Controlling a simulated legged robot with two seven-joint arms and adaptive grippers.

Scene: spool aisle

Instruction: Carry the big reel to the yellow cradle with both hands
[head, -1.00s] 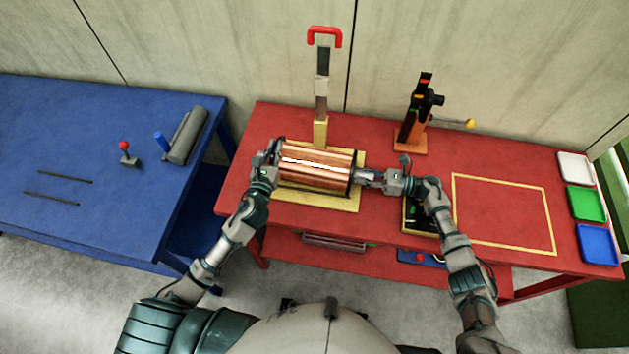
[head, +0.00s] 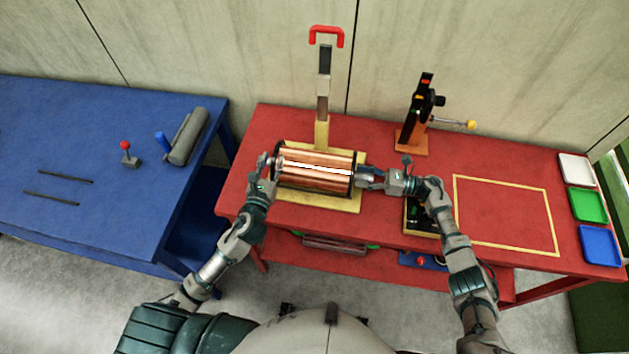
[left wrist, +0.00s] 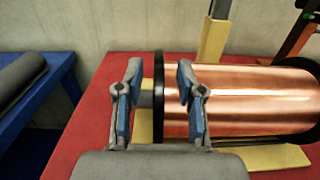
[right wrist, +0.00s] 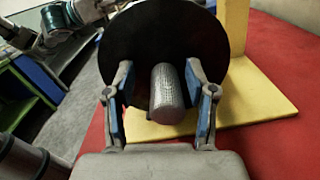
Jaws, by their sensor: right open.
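The big reel (head: 315,172), a copper-wound drum with black end discs, lies horizontally over the yellow cradle (head: 335,202) on the red table. The contact beneath it is hidden. My left gripper (head: 266,164) is at the reel's left end. In the left wrist view its fingers (left wrist: 157,75) are spread, with the grey left stub (left wrist: 146,98) and black disc rim (left wrist: 159,125) showing between them. My right gripper (head: 366,177) is at the right end. In the right wrist view its open fingers (right wrist: 158,75) stand either side of the knurled grey stub (right wrist: 167,95), with gaps visible.
A post with a red hook (head: 327,35) rises behind the reel. A black device on an orange base (head: 411,142) stands at back right. A yellow-outlined area (head: 505,215) is clear. A blue table (head: 85,210) is left; coloured trays (head: 588,205) line the right edge.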

